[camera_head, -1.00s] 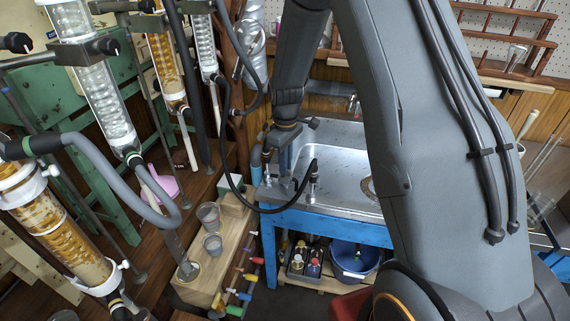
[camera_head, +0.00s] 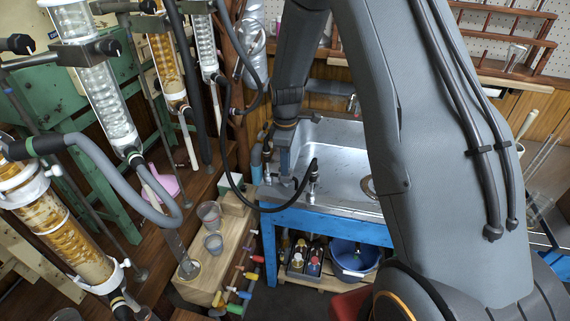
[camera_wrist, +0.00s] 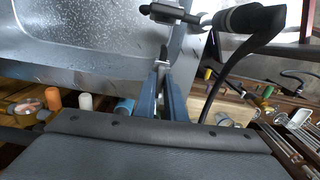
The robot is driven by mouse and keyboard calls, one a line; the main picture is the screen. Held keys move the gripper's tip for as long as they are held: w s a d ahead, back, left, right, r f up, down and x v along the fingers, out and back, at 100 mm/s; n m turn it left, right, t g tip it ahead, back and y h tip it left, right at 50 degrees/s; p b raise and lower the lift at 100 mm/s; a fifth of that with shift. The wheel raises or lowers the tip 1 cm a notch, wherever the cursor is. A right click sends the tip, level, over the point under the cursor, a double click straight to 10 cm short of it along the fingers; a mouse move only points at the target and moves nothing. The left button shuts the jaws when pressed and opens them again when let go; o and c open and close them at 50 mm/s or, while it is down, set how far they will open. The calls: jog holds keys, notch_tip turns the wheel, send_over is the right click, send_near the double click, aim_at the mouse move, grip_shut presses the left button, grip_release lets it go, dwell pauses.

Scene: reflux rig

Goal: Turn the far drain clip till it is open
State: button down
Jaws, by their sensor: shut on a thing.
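My gripper (camera_head: 284,166) points down at the left end of the sink's metal rim in the head view. In the wrist view its two blue-grey fingers (camera_wrist: 163,92) are close together, shut on a small dark piece (camera_wrist: 163,56) between their tips, seemingly the far drain clip. Most of that clip is hidden by the fingers, so how far it is turned cannot be told. A metal drain fitting (camera_head: 267,170) stands just left of the gripper. Another fitting (camera_head: 314,182), with a black hose, stands to the right, apart from the gripper.
A black hose (camera_head: 242,200) loops left of the sink (camera_head: 340,150). Glass columns and a grey hose (camera_head: 120,180) fill the left. A wooden block (camera_head: 205,265) holds beakers. Below the blue stand (camera_head: 330,228) are bottles and a blue bucket (camera_head: 352,262).

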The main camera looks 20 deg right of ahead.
jog(key=shift+w, duration=0.1)
jog(key=c, duration=1.8)
grip_release()
jog(key=shift+r, duration=0.15)
notch_tip(320, 180, up, 8)
jog(key=shift+f+b, duration=0.2)
jog(key=shift+b, duration=0.5)
jog(key=s+r+m, duration=0.1)
jog(key=s+m, duration=0.3)
jog(key=s, duration=0.4)
jog(key=s+r+m, duration=0.1)
jog(key=s+m, duration=0.3)
jog(key=s, duration=0.4)
jog(key=s+r+m, duration=0.2)
jog(key=s+m, duration=0.2)
jog(key=s, duration=0.5)
jog(key=shift+s+r+m+t, duration=0.1)
jog(key=shift+m+t, duration=0.2)
